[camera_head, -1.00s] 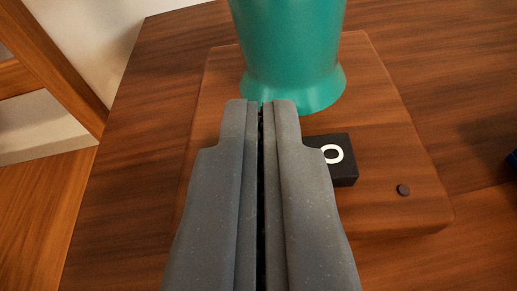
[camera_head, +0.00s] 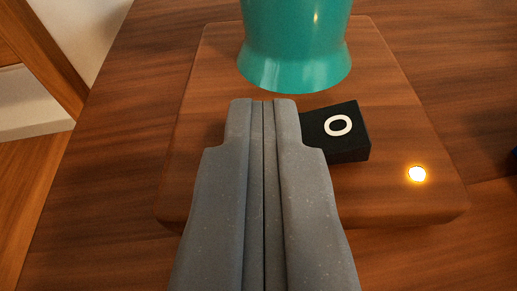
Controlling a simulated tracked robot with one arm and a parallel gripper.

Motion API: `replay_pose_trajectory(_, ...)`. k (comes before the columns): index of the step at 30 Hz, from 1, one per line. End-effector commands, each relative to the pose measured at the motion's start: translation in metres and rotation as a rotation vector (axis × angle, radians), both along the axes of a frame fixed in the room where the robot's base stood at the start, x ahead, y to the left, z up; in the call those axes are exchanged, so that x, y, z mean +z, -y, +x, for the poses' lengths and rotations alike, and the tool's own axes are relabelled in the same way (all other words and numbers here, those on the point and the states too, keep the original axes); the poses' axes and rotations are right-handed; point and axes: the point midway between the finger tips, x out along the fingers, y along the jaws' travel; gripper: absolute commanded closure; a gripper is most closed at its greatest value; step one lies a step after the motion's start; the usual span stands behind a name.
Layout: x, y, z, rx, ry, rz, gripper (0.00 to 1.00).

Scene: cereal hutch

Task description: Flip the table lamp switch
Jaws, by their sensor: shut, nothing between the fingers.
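The table lamp shows as a teal flared column (camera_head: 296,50) on a square wooden base (camera_head: 400,205) with rounded corners. Its black rocker switch (camera_head: 345,128), marked with a white O, sits on the base in front of the column. My gripper (camera_head: 262,101) is shut and empty, over the base just left of the switch. Its right finger covers the switch's left end. I cannot tell whether it touches the switch.
The wooden tabletop (camera_head: 440,75) around the base is mostly clear. A dark blue thing (camera_head: 515,155) shows at the right edge. A pale wall and wooden framing (camera_head: 40,50) are at the left.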

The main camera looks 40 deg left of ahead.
Motion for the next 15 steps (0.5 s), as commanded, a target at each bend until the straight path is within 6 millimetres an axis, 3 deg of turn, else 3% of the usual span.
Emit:
replay_pose_trajectory(5, 0.009, -0.002, 0.0, 0.002, 0.0, 0.0, 1.0)
replay_pose_trajectory(11, 0.043, -0.006, -0.003, 0.002, 0.0, -0.001, 1.0)
replay_pose_trajectory(15, 0.047, 0.011, -0.027, -0.004, -0.004, 0.0, 1.0)
